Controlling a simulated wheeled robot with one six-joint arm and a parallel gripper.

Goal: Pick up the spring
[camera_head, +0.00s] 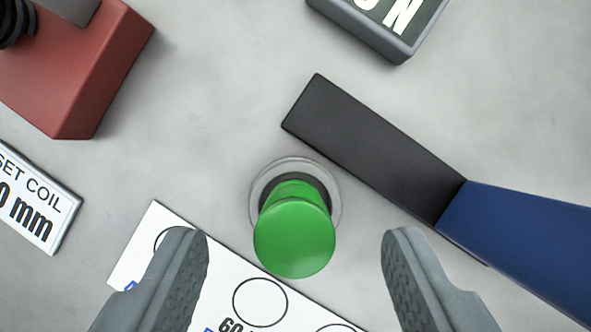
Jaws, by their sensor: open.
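No part that I can surely call the spring shows. A dark, ribbed, round piece (14,22) is cut off at the top left corner beside a red block (100,75); I cannot tell whether it is the spring. My gripper (295,250) is open, with its two grey fingers wide apart at the bottom of the view. A green round-topped knob (294,238) stands on a clear round base between the fingertips. Neither finger appears to touch it.
A white card (185,240) with printed circles lies under the left finger. A black and dark blue bar (375,150) lies at the right. A "SET COIL" plate (35,200) is at the left, a dark sign (395,25) at the top. Grey surface is clear in the upper middle.

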